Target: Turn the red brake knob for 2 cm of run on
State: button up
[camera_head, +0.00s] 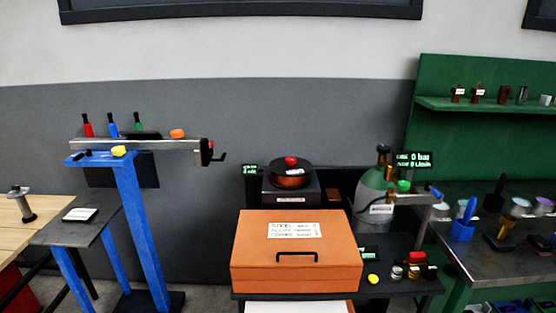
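A small red knob (291,161) sits on top of a dark round disc on a copper-coloured spool (291,180). It looks like the brake knob, though no label on it is readable. The spool stands on a dark box (291,196) with a small white label, behind an orange case. The knob's top is uncovered in this view; its turn position is too small to tell. A small green-lit display (250,169) stands left of the spool. My gripper is not in view.
The orange case (297,268) fills the front of the spool's bench. A grey-green gas cylinder (378,202) with a display (414,160) stands to the right. A blue stand (140,225) with a horizontal rail is at left. A dark bench (470,235) with cups and tools is at right.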

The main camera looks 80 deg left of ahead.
aim_at(290, 161)
jog(key=u, duration=2.75)
jog(key=i, duration=1)
jog(key=z, duration=0.05)
